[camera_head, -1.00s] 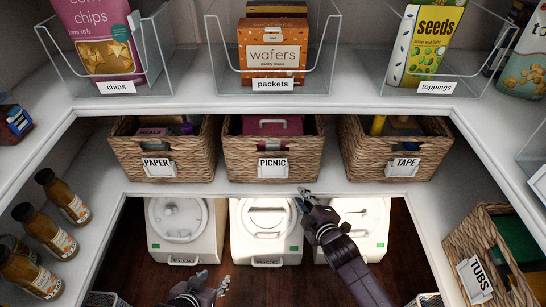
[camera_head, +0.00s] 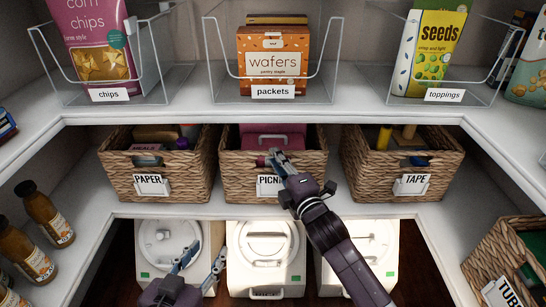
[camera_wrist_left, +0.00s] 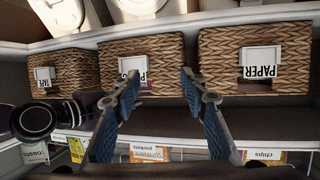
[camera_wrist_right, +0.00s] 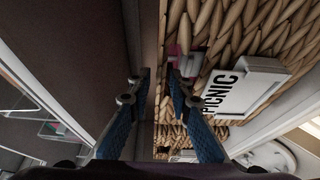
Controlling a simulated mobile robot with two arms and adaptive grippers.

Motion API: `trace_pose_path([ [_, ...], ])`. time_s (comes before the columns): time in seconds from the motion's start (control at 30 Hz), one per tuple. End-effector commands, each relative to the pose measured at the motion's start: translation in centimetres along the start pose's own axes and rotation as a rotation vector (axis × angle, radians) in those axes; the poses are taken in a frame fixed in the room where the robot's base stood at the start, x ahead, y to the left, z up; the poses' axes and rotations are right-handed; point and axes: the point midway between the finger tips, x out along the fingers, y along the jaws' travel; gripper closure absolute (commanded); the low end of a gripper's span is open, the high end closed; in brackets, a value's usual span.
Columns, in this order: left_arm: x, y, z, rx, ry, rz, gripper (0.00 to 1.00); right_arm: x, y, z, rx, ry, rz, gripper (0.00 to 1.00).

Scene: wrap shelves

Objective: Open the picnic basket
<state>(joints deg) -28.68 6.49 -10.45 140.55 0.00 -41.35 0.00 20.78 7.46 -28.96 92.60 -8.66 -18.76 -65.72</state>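The picnic basket (camera_head: 308,186) is a brown wicker basket with a white PICNIC label (camera_head: 270,186), in the middle of the lower shelf. A pink item with a handle (camera_head: 280,140) shows inside it. My right gripper (camera_head: 270,157) is at the basket's front rim, above the label and partly covering it. In the right wrist view its fingers (camera_wrist_right: 156,72) are apart, close to the basket's edge; I cannot tell whether they touch it. My left gripper (camera_head: 206,253) is open and empty, lower left, before the white bins. In the left wrist view its fingers (camera_wrist_left: 160,77) are spread.
The PAPER basket (camera_head: 195,183) and TAPE basket (camera_head: 370,180) flank the picnic basket. Clear holders with chips, wafers (camera_head: 272,65) and seeds stand above. White lidded bins (camera_head: 265,270) are below. Bottles (camera_head: 45,215) stand left; a TUBS basket (camera_head: 487,260) is right.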

Motion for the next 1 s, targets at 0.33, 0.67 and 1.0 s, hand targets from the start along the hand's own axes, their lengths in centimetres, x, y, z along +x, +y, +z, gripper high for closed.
trace_pose_path([
  [0.33, 0.2, 0.6, -4.5, -0.002, 0.199, 0.012, 0.60, 2.8, -0.1, 0.0, 0.000, 0.000, 0.000, 0.81],
  [0.67, 0.1, 0.6, -5.0, -0.002, 0.221, 0.013, 0.60, 3.0, 0.0, 0.0, 0.001, 0.001, -0.001, 0.81],
  [1.0, 0.1, 0.6, -5.0, -0.002, 0.221, 0.013, 0.60, 3.0, -0.1, 0.0, 0.001, 0.000, -0.001, 1.00],
])
